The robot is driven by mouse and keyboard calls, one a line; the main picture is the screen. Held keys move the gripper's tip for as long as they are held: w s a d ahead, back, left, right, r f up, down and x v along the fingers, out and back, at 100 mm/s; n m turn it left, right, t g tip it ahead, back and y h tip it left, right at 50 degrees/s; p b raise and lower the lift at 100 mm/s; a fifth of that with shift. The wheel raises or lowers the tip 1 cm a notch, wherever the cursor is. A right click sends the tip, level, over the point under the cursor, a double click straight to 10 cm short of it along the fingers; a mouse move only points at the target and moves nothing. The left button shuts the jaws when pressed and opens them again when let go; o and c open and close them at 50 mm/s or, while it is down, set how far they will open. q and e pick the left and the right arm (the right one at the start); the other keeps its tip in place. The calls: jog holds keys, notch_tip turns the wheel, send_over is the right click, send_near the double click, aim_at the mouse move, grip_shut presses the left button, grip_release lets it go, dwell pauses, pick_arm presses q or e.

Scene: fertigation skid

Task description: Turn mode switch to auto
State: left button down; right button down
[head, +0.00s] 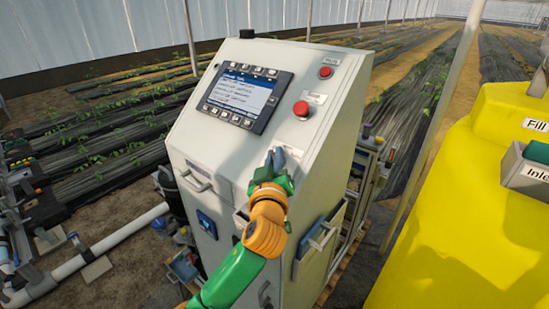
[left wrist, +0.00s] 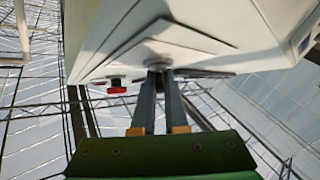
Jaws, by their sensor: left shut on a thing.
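The mode switch (left wrist: 158,65) shows in the left wrist view as a small round grey knob on the sloped panel of the cabinet. In the head view it is hidden behind my left gripper (head: 274,158). In the left wrist view my left gripper (left wrist: 160,80) has its two grey fingers up against the panel, shut on the knob from both sides. The switch's pointer and position marks cannot be made out. My right gripper is in neither view.
The pale cabinet (head: 187,135) carries a display (head: 243,94), a red mushroom button (head: 301,109) and a smaller red button (head: 325,72) near the switch. A yellow tank (head: 450,220) stands to the right. White pipes (head: 105,245) run low on the left.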

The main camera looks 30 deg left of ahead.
pick_arm(q)
jog(key=m+t+h+b, duration=0.1)
jog(key=m, duration=0.1)
jog(key=shift+f+m+t+h, duration=0.15)
jog(key=shift+m+t+h, duration=0.25)
jog(key=m+t+h, duration=0.1)
jog(key=m+h, duration=0.1)
jog(key=shift+m, duration=0.3)
jog(key=m+t+h, duration=0.1)
jog(key=m+h, duration=0.5)
jog(key=shift+m+h, duration=0.3)
jog(key=shift+m, duration=0.1)
jog(key=m+g+h, duration=0.1)
jog(key=m+h, duration=0.4)
jog(key=shift+m, duration=0.3)
jog(key=m+g+h, duration=0.2)
jog(key=m, duration=0.1)
jog(key=shift+r+h, duration=0.35)
jog(key=shift+h, duration=0.05)
jog(key=shift+d+f+m+g+h+p, duration=0.1)
jog(key=shift+m+g+h+p, duration=0.2)
jog(key=shift+m+g+h, duration=0.55)
jog(key=shift+m+g+h+p, duration=0.3)
jog(key=shift+m+g, duration=0.25)
jog(key=shift+m, duration=0.7)
jog(key=shift+m+h, duration=0.25)
jog(key=shift+m, duration=0.05)
jog(key=shift+s, duration=0.1)
